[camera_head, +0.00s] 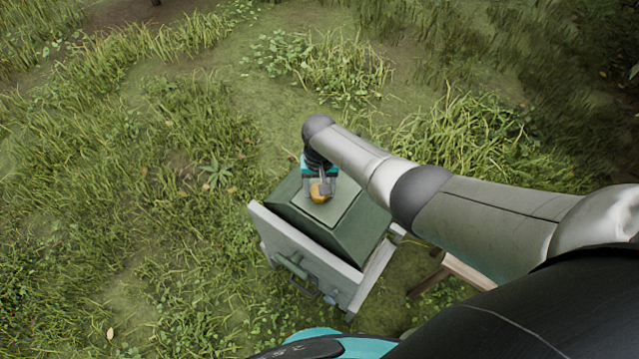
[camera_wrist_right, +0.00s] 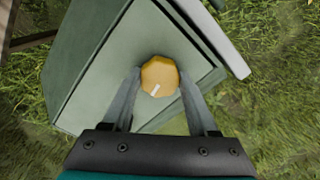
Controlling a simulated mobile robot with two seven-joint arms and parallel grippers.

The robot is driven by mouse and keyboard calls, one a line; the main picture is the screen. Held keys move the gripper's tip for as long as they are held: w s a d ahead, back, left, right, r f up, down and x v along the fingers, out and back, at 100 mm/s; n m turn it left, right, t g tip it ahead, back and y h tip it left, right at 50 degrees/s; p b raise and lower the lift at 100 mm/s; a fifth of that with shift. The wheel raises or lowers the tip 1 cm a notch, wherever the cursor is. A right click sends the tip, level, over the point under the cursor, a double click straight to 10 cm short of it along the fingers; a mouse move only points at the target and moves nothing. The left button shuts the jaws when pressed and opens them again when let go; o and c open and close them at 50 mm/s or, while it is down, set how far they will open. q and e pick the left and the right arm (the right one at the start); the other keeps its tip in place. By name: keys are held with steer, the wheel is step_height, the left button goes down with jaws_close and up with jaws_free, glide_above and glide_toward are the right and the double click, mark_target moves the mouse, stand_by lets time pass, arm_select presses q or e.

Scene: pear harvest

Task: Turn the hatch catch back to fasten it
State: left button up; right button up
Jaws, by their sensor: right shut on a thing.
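The hatch catch is a yellow-orange knob (camera_head: 320,192) with a pale mark, on the light green hatch panel (camera_head: 346,207) on top of a green box (camera_head: 362,232). My right gripper (camera_head: 323,186) reaches down over it from the right. In the right wrist view the knob (camera_wrist_right: 160,76) sits between the two grey fingertips (camera_wrist_right: 160,80), which are shut on its sides. The pale mark on the knob points down and slightly left in that view. My left gripper is not in view.

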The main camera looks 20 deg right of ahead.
steer(key=shift+m+p, duration=0.4)
steer(key=shift+m, duration=0.9)
steer(key=shift+w+m, duration=0.1)
steer(key=shift+m, duration=0.2)
steer(key=o, duration=1.4)
steer(key=shift+c, duration=0.2)
step_height(320, 180, up, 15)
steer(key=p, duration=0.7)
steer(key=shift+r, duration=0.15)
